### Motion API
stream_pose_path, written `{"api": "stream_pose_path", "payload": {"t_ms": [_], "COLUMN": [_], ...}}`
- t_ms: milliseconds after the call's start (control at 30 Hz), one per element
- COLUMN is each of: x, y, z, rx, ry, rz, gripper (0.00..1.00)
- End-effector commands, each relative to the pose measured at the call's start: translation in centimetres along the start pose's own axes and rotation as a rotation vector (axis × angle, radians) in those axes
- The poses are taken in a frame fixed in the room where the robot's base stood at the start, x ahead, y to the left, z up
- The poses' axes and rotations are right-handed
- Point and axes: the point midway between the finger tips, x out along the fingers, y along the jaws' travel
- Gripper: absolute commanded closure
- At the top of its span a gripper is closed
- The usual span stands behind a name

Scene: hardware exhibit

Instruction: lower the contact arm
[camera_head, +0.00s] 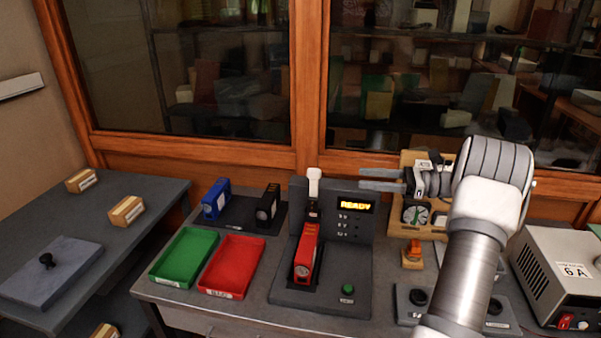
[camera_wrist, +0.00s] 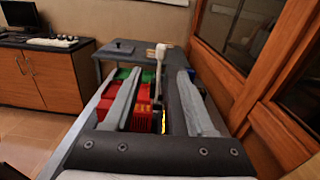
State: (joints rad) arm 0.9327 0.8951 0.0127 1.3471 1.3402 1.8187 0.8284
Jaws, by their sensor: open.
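The contact arm (camera_head: 314,185) has a white upright handle and stands raised at the top of the dark test stand (camera_head: 290,296). A red device (camera_head: 305,252) sits in the stand below it. The stand's display (camera_head: 356,206) reads READY, and a green button (camera_head: 348,289) is at its front. My gripper (camera_head: 362,181) is open and empty, to the right of the handle at about its height, apart from it. In the wrist view the white handle (camera_wrist: 160,57) shows between the fingers of my gripper (camera_wrist: 156,70), farther off. The handle's lower part is partly hidden there.
A green tray (camera_head: 185,258) and a red tray (camera_head: 232,266) lie left of the stand. Blue (camera_head: 215,199) and black (camera_head: 267,206) devices stand behind them. A wooden-backed gauge (camera_head: 416,213) and an orange button (camera_head: 413,250) are right, near my arm. Wooden-framed glass is close behind.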

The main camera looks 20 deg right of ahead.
Motion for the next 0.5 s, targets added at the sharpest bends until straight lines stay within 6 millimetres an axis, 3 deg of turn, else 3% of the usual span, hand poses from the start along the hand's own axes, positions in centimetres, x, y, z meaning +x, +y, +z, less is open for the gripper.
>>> {"api": "stream_pose_path", "payload": {"t_ms": [100, 233, 500], "x": [-0.1, 1.4, 7.1], "y": [-0.2, -0.2, -0.1], "z": [-0.2, -0.1, -0.1], "rx": [0.008, 0.008, 0.008], "ry": [-0.014, -0.014, -0.012], "rz": [-0.006, -0.005, -0.002], "gripper": [0.44, 0.44, 0.44]}}
